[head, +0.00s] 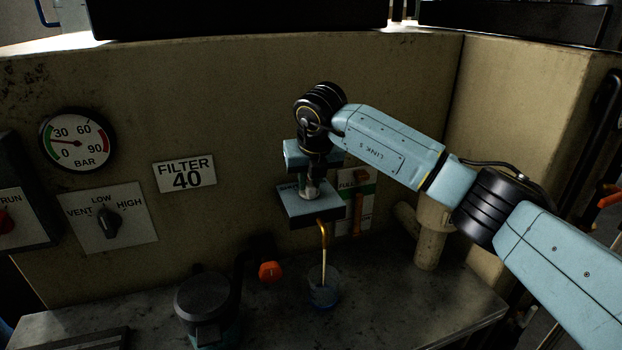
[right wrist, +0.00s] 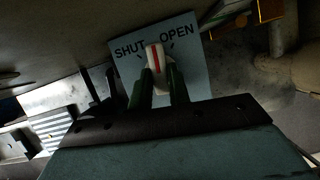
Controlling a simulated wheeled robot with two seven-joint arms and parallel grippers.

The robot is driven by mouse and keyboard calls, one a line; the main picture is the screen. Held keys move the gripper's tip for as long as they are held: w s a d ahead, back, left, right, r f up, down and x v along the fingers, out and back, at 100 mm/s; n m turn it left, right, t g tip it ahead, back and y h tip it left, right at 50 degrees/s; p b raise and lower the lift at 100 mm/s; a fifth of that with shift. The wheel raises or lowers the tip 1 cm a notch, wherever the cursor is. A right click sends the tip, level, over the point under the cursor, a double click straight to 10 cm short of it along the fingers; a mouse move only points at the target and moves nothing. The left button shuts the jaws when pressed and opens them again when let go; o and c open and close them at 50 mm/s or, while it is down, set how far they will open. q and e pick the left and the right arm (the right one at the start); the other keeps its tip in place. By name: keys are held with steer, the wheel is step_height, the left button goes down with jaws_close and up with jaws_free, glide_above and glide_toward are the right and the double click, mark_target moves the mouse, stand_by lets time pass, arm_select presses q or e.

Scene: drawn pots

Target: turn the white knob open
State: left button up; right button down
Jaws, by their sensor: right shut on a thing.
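The white knob (right wrist: 154,58) carries a red stripe and sits on a pale plate (right wrist: 199,60) lettered SHUT and OPEN. In the right wrist view its stripe points up the picture, between the two words. My right gripper (right wrist: 159,80) is shut on the knob, with a dark green finger on each side. In the head view the right gripper (head: 312,178) reaches down onto the plate (head: 296,205), which tops a block standing out from the wall. The gripper mostly hides the knob there. My left gripper is out of view.
A copper spout (head: 323,233) bends down from the block, with a thin pale line below it reaching a clear cup (head: 323,289). An orange knob (head: 270,271) and a dark round pot (head: 204,302) are to the left. A pipe stub (head: 430,245) stands right.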

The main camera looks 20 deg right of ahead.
steer(key=m+h, duration=0.1)
steer(key=m, duration=0.3)
steer(key=m+g+h, duration=0.1)
steer(key=m, duration=0.2)
steer(key=shift+w+a+h+b, duration=0.1)
steer(key=shift+a+h+b, duration=0.2)
steer(key=shift+b, duration=0.1)
stand_by(0.3)
steer(key=c, duration=1.3)
jaws_free()
steer(key=v, duration=1.3)
steer(key=shift+r, duration=0.25)
